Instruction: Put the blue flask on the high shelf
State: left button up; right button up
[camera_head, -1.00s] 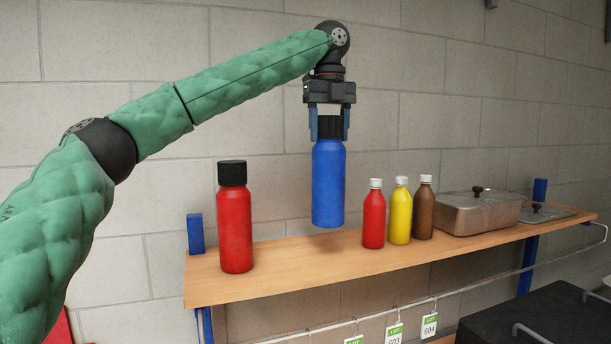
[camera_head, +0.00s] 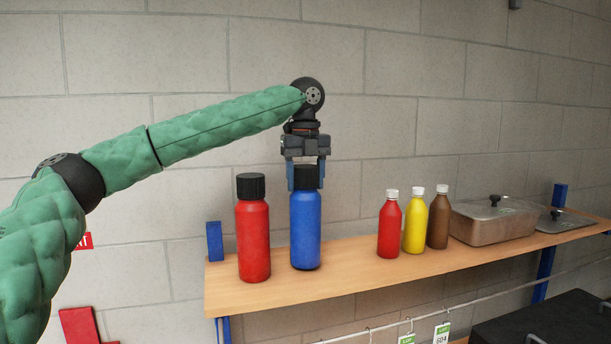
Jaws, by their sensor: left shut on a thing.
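The blue flask (camera_head: 305,230) with a black cap is upright over the wooden high shelf (camera_head: 345,277). Its base is at the board's surface and looks to be touching it or very close. My left gripper (camera_head: 306,178) comes down from above and is shut on the flask's black cap. A red flask (camera_head: 253,240) with a black cap stands on the shelf just left of the blue flask, with a narrow gap between them. My right gripper is not in view.
Red (camera_head: 389,228), yellow (camera_head: 415,225) and brown (camera_head: 438,222) bottles stand farther right on the shelf, then a metal pan with a lid (camera_head: 492,220) and a flat lid (camera_head: 563,221). Bare board lies between the blue flask and the red bottle. A block wall is behind.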

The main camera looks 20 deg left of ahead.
pick_arm(q)
jog(key=shift+a+f, duration=0.15)
jog(key=shift+f, duration=0.3)
jog(key=shift+s, duration=0.1)
jog(key=shift+f, duration=0.15)
jog(key=o, duration=1.6)
